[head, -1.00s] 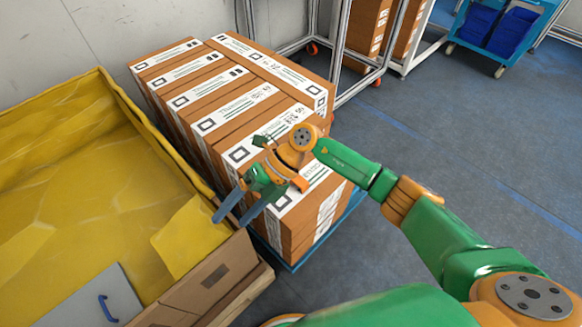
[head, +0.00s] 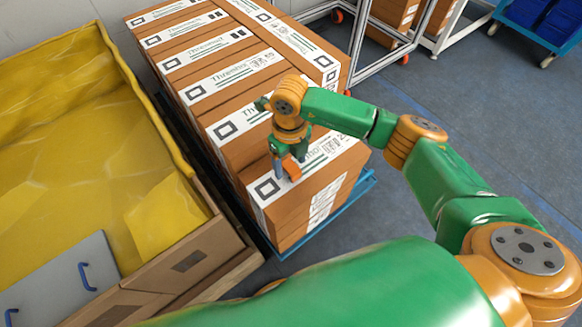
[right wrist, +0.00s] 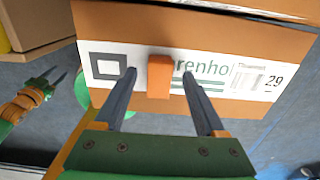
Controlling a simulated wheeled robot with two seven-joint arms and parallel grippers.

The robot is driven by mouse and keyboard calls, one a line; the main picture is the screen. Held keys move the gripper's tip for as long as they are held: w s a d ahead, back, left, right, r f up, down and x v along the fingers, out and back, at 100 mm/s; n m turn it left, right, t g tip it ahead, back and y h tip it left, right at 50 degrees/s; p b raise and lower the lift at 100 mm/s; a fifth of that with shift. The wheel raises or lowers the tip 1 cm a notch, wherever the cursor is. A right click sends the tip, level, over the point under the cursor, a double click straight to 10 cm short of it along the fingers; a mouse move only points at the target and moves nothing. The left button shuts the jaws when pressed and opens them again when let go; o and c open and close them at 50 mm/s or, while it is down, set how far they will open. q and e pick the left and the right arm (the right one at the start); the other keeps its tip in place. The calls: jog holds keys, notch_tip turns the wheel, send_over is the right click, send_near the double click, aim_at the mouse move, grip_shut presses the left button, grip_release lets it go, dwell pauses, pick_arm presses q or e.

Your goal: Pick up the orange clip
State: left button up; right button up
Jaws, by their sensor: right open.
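The orange clip (right wrist: 160,77) shows as a small upright block in front of the white label on the nearest box in the right wrist view. In the head view it shows beside my right gripper's fingers (head: 291,168). My right gripper (right wrist: 160,75) is open, with one grey finger on each side of the clip and gaps between. In the head view the right gripper (head: 282,170) points down over the near end of the box stack, partly hidden by its own wrist. My left gripper (right wrist: 53,77) shows small at the left of the right wrist view, its fingers apart.
Brown labelled boxes (head: 225,85) stand packed on a blue base (head: 345,212). A yellow-lined crate (head: 215,240) stands close on their left. Metal racks (head: 355,45) and a blue cart (head: 540,20) stand behind.

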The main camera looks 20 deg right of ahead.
jog(key=shift+f, duration=0.15)
grip_shut()
